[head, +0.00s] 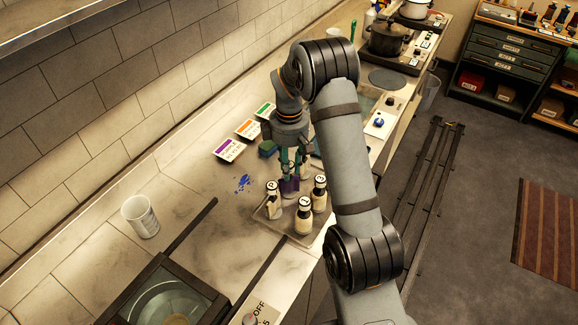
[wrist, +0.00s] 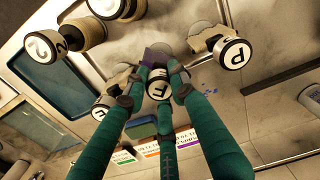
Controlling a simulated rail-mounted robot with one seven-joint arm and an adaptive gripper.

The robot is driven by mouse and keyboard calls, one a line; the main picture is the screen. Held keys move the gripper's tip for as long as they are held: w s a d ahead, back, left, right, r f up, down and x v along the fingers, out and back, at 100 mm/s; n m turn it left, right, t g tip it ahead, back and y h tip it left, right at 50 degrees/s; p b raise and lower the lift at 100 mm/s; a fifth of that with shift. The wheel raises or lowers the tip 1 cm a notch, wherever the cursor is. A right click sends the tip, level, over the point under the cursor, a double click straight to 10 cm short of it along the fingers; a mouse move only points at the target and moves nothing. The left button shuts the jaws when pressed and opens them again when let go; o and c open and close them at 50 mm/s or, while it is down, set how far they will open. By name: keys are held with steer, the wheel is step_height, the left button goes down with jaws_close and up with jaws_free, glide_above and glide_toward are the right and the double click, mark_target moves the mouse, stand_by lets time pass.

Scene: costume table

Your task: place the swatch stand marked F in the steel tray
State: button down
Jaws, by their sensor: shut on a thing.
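My gripper (head: 290,178) points down at the counter with its green fingers closed around a knob. In the wrist view the held swatch stand (wrist: 158,89) has a round white top that reads as F, partly covered by the fingers (wrist: 155,82). A purple piece (wrist: 160,55) shows just beyond it; whether it belongs to that stand is unclear. A shallow greyish tray (head: 272,232) lies just in front of my gripper. Whether the held stand touches anything beneath it is hidden.
Several cream stands with round lettered tops stand close by, including one marked P (wrist: 232,53) and a front one (head: 304,215). Coloured cards (head: 229,149) and a blue-green block (head: 268,148) lie behind. A white cup (head: 141,216) stands left. Counter between is mostly clear.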

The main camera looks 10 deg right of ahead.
steer(key=c, duration=1.4)
jaws_free()
steer(key=shift+o, duration=1)
steer(key=shift+o, duration=1.1)
step_height(320, 180, up, 7)
steer(key=p, duration=0.6)
steer(key=shift+f, duration=0.1)
